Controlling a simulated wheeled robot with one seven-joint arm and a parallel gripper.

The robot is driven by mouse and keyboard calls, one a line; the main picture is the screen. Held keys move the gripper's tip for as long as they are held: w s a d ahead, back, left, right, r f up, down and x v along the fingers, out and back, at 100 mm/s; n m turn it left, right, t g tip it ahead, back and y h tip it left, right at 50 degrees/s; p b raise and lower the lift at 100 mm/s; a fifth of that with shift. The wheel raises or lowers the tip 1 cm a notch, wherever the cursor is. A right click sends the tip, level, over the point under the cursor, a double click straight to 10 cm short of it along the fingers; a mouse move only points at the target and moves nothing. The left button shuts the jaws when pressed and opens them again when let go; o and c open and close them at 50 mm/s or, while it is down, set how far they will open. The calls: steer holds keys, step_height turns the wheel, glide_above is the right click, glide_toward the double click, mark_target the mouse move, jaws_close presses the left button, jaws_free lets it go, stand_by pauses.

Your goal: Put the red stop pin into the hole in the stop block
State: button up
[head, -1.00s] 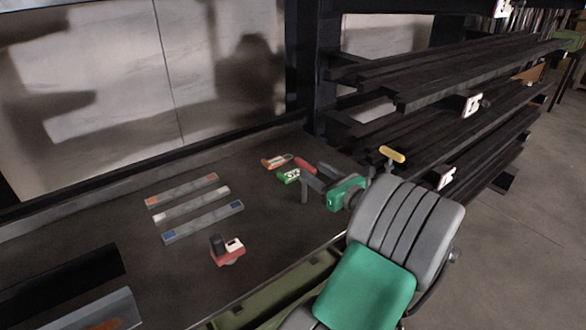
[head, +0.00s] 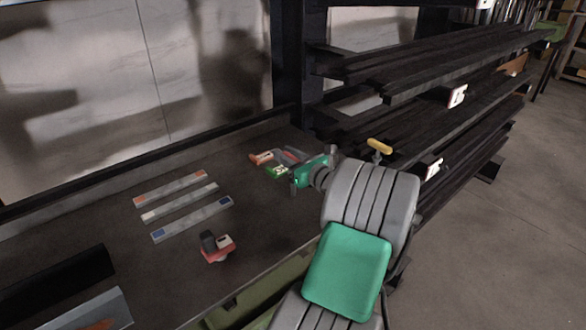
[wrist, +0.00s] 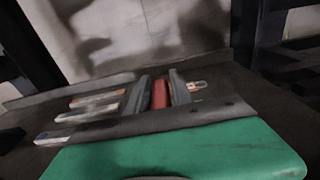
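The red stop pin (wrist: 159,94) shows in the wrist view as a short red cylinder between my gripper's two grey fingers, lengthwise along them. In the head view my gripper (head: 290,168) is at the far right part of the dark table, and its fingers mostly cover the pin. The fingers look open around it; blur hides whether they touch it. A small block with a red base and a black and white top (head: 217,247) stands near the table's front edge. No hole can be made out, so I cannot tell whether it is the stop block.
An orange piece (head: 261,158) and a green piece (head: 278,172) lie close beside my gripper. Three flat grey strips (head: 180,205) lie left of them. A rack of dark bars (head: 430,85) stands at the right. Dark and grey parts (head: 55,285) fill the front left.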

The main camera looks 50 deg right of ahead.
jaws_close()
stand_by(0.5)
